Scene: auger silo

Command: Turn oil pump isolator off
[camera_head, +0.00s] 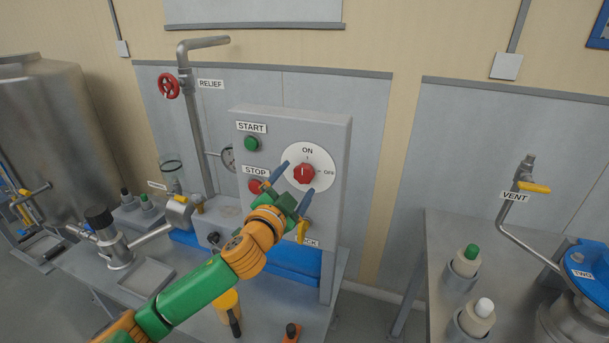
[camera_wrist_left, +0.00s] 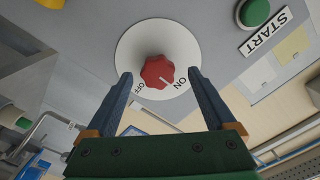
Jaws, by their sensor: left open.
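The isolator is a red knob (camera_head: 304,174) on a round white dial (camera_head: 322,160) marked ON at the top and OFF at the right. The dial sits on the front of a grey control box. The knob's white mark points towards ON. My left gripper (camera_head: 299,178) is open in front of the dial. In the left wrist view, its two blue fingers (camera_wrist_left: 160,74) stand apart on either side of the red knob (camera_wrist_left: 155,71), with visible gaps. I cannot tell how far the tips are from the dial. My right gripper is not in view.
A yellow part (camera_head: 302,230) hangs below. A red RELIEF handwheel (camera_head: 169,86) is at upper left. Bottles stand on the right bench (camera_head: 440,235).

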